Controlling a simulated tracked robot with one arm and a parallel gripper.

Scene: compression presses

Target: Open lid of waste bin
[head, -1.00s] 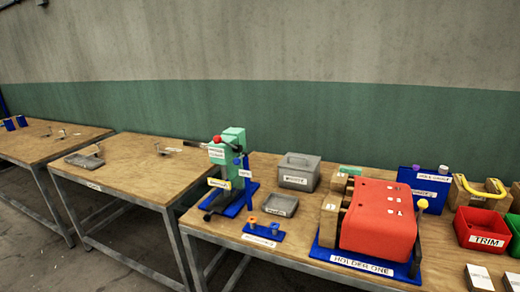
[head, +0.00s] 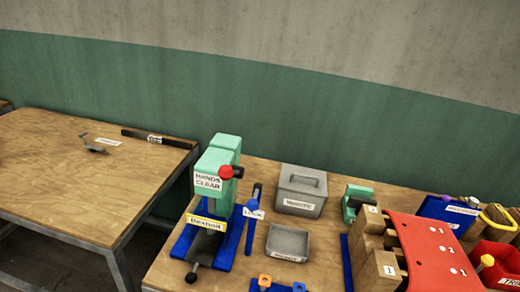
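The waste bin is most likely the grey box (head: 302,190) near the back of the right-hand table. Its front label is too blurred to read for certain. Its lid (head: 303,181) is on, with a raised handle across the top. My gripper does not show in the head view, so its place relative to the bin and its opening cannot be seen.
A green press (head: 216,180) on a blue base stands left of the box. An open grey tray (head: 287,242) lies in front of it. A small green clamp-like piece (head: 355,202) and a red holder (head: 428,250) stand to the right. A wooden table (head: 70,180) is at left.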

